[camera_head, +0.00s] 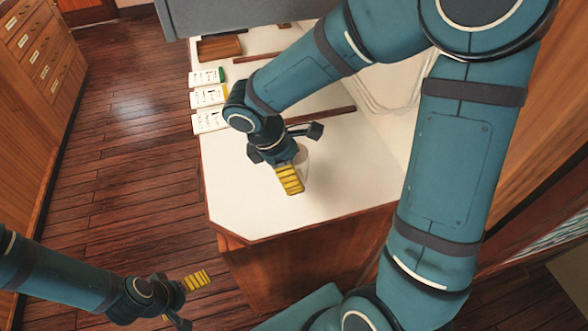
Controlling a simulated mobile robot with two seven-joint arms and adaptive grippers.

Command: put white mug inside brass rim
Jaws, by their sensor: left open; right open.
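The white mug (303,168) stands on the white table top (245,190), mostly hidden behind my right gripper. Only a pale curved part of it shows. My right gripper (303,157) is open, with its yellow-padded finger in front of the mug and the other finger on the far side. I cannot tell whether either finger touches it. My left gripper (188,301) is open and empty, low at the lower left, away from the table. I cannot make out the brass rim; my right arm covers much of the table.
Several small booklets (208,97) lie along the table's left edge. A brown block (219,47) sits behind them. A dark red rod (320,115) lies across the top. Wooden drawers (38,50) stand at the far left. The table's front left part is clear.

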